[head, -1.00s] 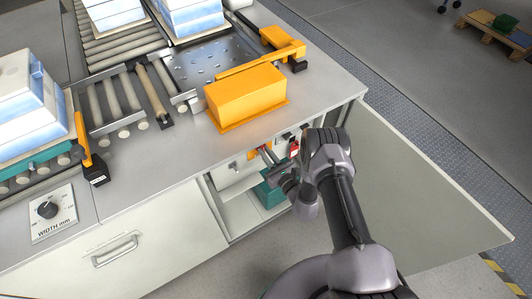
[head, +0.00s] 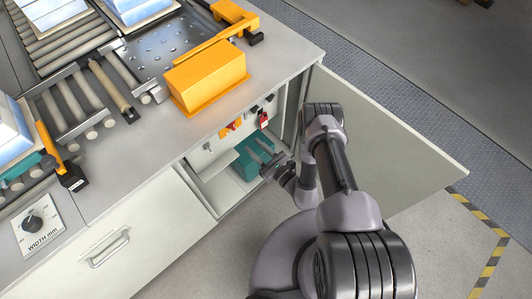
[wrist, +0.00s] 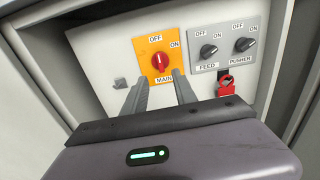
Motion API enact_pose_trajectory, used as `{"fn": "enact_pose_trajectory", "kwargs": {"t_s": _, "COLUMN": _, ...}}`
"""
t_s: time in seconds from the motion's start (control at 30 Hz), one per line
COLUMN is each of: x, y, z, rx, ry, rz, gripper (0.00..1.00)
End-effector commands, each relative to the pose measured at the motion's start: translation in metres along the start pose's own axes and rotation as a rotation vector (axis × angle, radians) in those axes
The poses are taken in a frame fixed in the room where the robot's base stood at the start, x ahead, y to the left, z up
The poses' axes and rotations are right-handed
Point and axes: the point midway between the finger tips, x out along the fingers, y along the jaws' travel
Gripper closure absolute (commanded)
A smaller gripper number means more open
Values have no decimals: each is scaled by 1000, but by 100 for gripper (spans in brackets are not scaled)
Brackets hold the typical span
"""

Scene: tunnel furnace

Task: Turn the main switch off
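The main switch (wrist: 159,63) is a red knob on an orange plate marked OFF at top, ON at right and MAIN below. Which mark the knob points to is not clear to me. The orange plate also shows small inside the open cabinet in the head view (head: 232,127). My gripper (wrist: 161,76) is open and empty, its two fingers apart. In the wrist view the fingertips lie just below the orange plate, one toward each side of it; they appear short of the panel. In the head view my gripper (head: 267,154) is at the cabinet opening.
The black FEED knob (wrist: 208,51) and PUSHER knob (wrist: 244,44) sit right of the main switch. A red padlock (wrist: 226,87) hangs below them. A teal box (head: 252,158) stands low in the cabinet. The open cabinet door (head: 390,145) is to the right.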

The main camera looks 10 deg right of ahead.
Motion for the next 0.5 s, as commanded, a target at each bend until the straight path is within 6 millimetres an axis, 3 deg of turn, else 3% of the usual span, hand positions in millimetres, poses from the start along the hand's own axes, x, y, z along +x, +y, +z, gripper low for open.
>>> {"fn": "enact_pose_trajectory", "kwargs": {"t_s": 0.1, "x": -34, "y": -2, "z": 3, "rx": 3, "ry": 2, "rz": -7, "gripper": 66}}
{"fn": "enact_pose_trajectory", "kwargs": {"t_s": 0.2, "x": -53, "y": -2, "z": 2, "rx": 2, "ry": 1, "rz": -6, "gripper": 66}}
{"fn": "enact_pose_trajectory", "kwargs": {"t_s": 0.5, "x": -67, "y": 0, "z": 0, "rx": 0, "ry": -1, "rz": 0, "gripper": 66}}
